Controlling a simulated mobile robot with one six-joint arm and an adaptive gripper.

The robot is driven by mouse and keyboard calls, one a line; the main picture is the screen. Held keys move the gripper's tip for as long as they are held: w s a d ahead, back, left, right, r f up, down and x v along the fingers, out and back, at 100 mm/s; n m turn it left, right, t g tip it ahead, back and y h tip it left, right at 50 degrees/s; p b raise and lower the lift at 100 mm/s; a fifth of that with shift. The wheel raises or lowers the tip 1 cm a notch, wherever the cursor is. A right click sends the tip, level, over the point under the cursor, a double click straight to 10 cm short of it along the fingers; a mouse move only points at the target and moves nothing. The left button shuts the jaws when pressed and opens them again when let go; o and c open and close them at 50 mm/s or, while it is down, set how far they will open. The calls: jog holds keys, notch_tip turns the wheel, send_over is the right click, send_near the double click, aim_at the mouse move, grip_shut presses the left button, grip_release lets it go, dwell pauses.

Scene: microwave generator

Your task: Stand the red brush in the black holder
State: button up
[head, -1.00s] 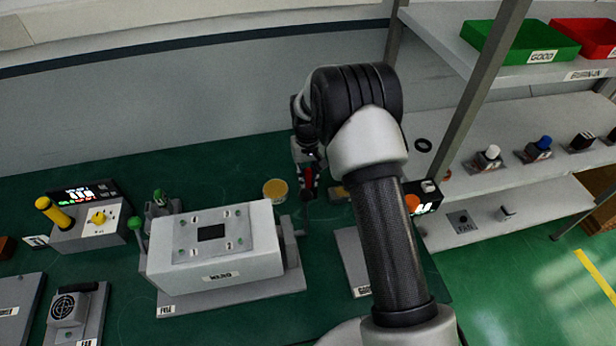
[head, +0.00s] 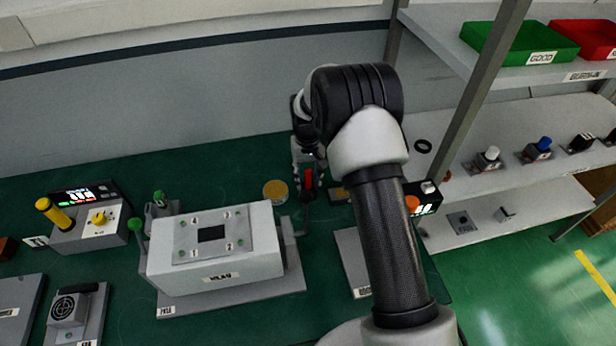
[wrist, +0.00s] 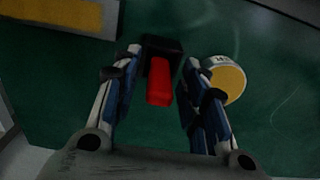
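The red brush (wrist: 159,83) shows between the two fingers of my gripper (wrist: 163,60) in the wrist view, its red part pointing toward the camera. A black block (wrist: 162,46), which looks like the black holder, is at the brush's far end; how deep the brush sits in it is hidden. Green shows between the red part and each finger, so my gripper looks open around the brush. In the head view the red brush (head: 308,179) is upright or nearly so between the fingers, small and partly hidden. The holder cannot be made out clearly there.
A round yellow-topped tin (wrist: 228,80) stands close to the right finger; it also shows in the head view (head: 275,190). A grey box fixture (head: 215,250) stands left of my gripper. An orange-knobbed device (head: 420,199) and shelves (head: 500,165) are to the right.

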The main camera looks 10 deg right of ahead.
notch_tip(320, 180, up, 12)
jog(key=shift+f+p, duration=0.15)
jog(key=shift+p, duration=0.9)
jog(key=s+r+t, duration=0.2)
jog(key=s+r, duration=1.4)
jog(key=r, duration=0.3)
jog(key=s+t, duration=0.2)
jog(key=s, duration=1.8)
jog(key=shift+t, duration=0.3)
jog(key=shift+r, duration=0.1)
notch_tip(320, 180, down, 4)
jog(key=b, duration=0.3)
jog(key=shift+s+r+b, duration=0.1)
jog(key=shift+r+b, duration=0.1)
jog(key=shift+b, duration=0.1)
